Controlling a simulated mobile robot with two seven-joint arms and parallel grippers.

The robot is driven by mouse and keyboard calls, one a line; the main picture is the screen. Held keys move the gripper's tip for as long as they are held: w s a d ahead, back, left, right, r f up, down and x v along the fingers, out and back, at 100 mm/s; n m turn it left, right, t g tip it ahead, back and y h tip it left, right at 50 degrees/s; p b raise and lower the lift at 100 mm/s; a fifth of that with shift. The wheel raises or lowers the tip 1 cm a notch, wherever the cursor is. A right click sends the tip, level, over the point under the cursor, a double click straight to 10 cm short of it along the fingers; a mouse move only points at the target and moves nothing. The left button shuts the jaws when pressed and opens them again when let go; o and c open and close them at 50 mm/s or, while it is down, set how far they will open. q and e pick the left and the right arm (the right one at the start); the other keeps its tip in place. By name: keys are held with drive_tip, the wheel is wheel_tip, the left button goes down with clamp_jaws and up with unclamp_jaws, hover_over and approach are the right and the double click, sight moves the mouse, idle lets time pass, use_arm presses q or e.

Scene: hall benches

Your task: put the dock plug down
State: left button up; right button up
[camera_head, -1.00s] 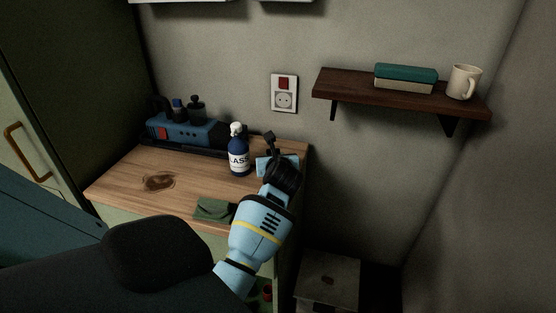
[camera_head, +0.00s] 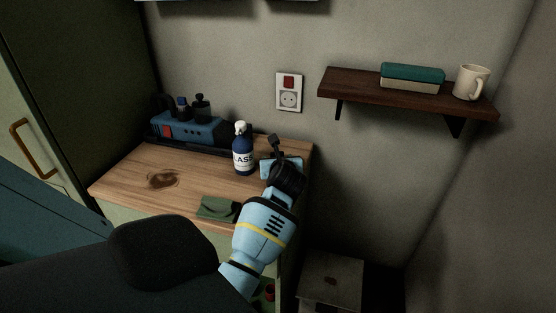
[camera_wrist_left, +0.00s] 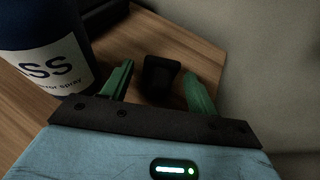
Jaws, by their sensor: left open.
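My left gripper (camera_head: 276,160) is over the back right corner of the wooden bench top (camera_head: 130,179). In the left wrist view its two green fingers (camera_wrist_left: 158,72) stand apart, open. A black dock plug (camera_wrist_left: 161,80) stands between them on the wood, with a visible gap to each finger. In the head view a dark upright piece, which looks like the plug (camera_head: 274,143), shows just behind the gripper; its lower part is hidden. My right gripper is not in view.
A blue spray bottle (camera_head: 243,155) stands close left of the gripper; it also shows in the wrist view (camera_wrist_left: 45,55). A blue tool rack (camera_head: 190,130) is at the back left. A green cloth-like item (camera_head: 216,207) lies at the front edge. The shelf (camera_head: 350,90) is to the right.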

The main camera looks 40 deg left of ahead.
use_arm(q)
drive_tip(key=shift+r, duration=0.2)
drive_tip(key=v, duration=1.2)
drive_tip(key=shift+r+p, duration=0.35)
drive_tip(key=shift+r, duration=0.05)
